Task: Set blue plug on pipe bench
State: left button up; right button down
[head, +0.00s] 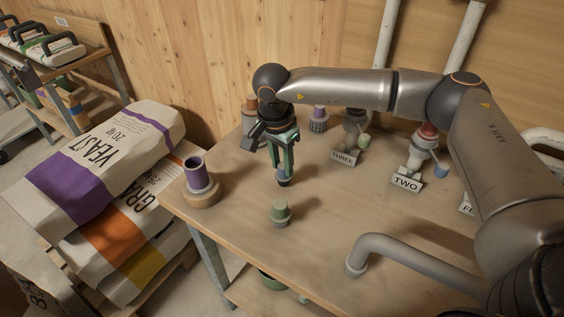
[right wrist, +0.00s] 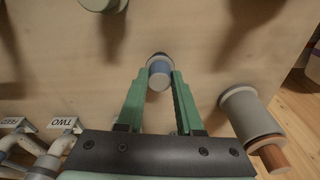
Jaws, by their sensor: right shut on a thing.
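The blue plug (head: 284,176) is between the fingers of my right gripper (head: 283,168), low over the left part of the wooden pipe bench (head: 330,220). It is upright or nearly so. I cannot tell whether its dark lower end touches the bench top. In the right wrist view the blue plug (right wrist: 159,73) sits between the green fingertips of the gripper (right wrist: 160,78), which is shut on it. My left gripper is not in view.
A green plug (head: 280,212) stands in front of my gripper. A purple-topped fitting (head: 197,177) stands at the left edge. Behind are a purple piece (head: 318,120) and signs THREE (head: 343,158) and TWO (head: 406,182). A grey bent pipe (head: 400,248) rises at the front.

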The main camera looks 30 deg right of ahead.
jog(key=shift+f, duration=0.35)
jog(key=shift+f, duration=0.15)
jog(key=c, duration=0.6)
grip_release()
jog(key=shift+o, duration=0.2)
notch_tip(320, 180, up, 12)
jog(key=a, duration=0.1)
jog(key=shift+s+a+r+b, duration=0.2)
jog(key=shift+s+b, duration=0.1)
jog(key=shift+b, duration=0.1)
